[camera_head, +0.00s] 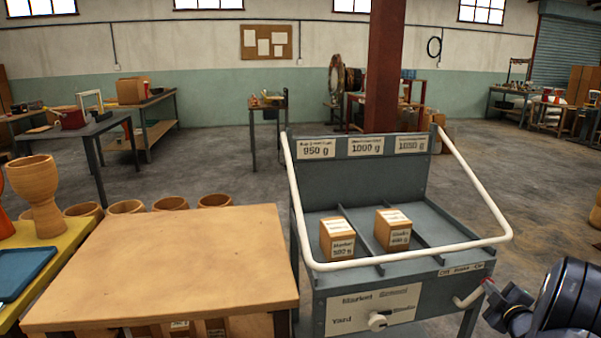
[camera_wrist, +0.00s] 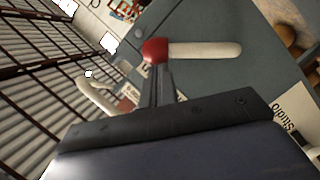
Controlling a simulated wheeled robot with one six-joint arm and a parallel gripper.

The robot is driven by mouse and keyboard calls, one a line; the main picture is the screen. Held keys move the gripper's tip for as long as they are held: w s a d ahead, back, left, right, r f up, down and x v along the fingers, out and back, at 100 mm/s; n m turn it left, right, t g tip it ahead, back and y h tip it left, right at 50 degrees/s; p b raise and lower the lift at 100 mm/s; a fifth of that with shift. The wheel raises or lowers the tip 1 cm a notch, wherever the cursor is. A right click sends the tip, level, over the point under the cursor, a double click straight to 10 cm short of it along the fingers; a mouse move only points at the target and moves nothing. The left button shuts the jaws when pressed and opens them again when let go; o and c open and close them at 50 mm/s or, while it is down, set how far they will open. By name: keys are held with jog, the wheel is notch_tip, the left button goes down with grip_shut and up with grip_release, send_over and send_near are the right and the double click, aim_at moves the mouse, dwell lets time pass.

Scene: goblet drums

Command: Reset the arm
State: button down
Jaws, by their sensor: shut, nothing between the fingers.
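My gripper (camera_head: 490,288) is at the lower right of the head view, beside the right side of the grey cart (camera_head: 365,165). Its dark fingers (camera_wrist: 155,75) are together in the wrist view, with nothing seen held between them. A red piece shows at their tips, close to a white rod (camera_wrist: 205,49); I cannot tell whether they touch. In the head view a white lever (camera_head: 468,298) on the cart's side ends near the gripper. The cart holds a wooden block (camera_head: 338,241) in its left compartment and another block (camera_head: 393,231) in the middle one. The right compartment is empty.
A white rail (camera_head: 475,190) runs around the cart's top. A bare wooden table (camera_head: 165,265) stands to its left, with clay goblet drums (camera_head: 38,195) and a blue tray (camera_head: 22,270) beyond. A red-brown pillar (camera_head: 385,65) rises behind the cart. Floor to the right is open.

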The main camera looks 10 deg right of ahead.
jog(key=a+n+t+h+b, duration=0.1)
jog(key=a+n+b, duration=0.5)
jog(key=b, duration=0.2)
jog(key=shift+s+a+r+t, duration=0.3)
jog(key=shift+t, duration=0.1)
dwell(0.4)
